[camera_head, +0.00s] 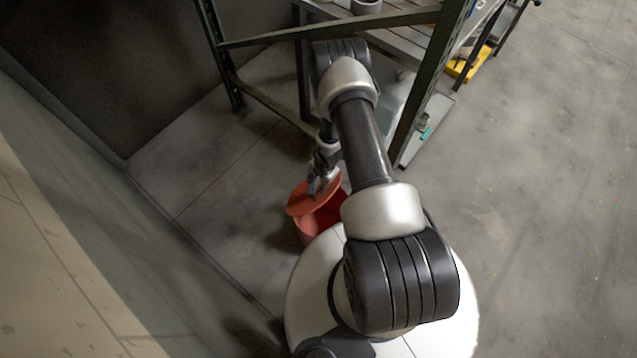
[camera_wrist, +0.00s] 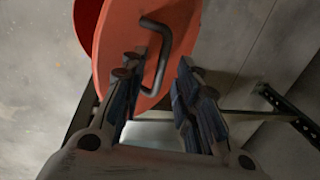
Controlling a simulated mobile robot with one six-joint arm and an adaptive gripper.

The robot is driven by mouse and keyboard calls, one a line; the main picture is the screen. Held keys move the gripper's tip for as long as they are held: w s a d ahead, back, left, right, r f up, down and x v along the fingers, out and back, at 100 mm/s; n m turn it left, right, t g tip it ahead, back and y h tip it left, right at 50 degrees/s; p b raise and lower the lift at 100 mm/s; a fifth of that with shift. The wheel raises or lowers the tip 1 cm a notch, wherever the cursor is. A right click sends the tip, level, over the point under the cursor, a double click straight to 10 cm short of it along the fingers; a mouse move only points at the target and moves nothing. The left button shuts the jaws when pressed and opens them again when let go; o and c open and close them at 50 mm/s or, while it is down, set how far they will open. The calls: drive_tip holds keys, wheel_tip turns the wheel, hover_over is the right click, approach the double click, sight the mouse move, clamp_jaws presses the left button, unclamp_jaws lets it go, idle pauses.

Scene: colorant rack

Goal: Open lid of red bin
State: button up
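The red bin (camera_head: 318,221) stands on the floor beside my base in the head view, partly hidden by my arm. Its orange-red round lid (camera_head: 299,204) appears tilted and offset to the left, with deeper red showing beside it. In the wrist view, the lid (camera_wrist: 122,35) fills the upper middle, with a darker red part of the bin (camera_wrist: 86,18) behind it at upper left. A dark bar handle (camera_wrist: 163,62) stands out from the lid. My gripper (camera_wrist: 157,72) is open, its fingers apart on either side of the handle in the picture. Finger contact with the handle cannot be told.
A dark green metal rack (camera_head: 330,31) with shelves stands just beyond the bin. A yellow item (camera_head: 470,66) is at its right side. A wall (camera_head: 75,170) runs along the left. Open concrete floor (camera_head: 555,180) lies to the right.

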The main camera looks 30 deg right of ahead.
clamp_jaws()
idle(0.4)
idle(0.4)
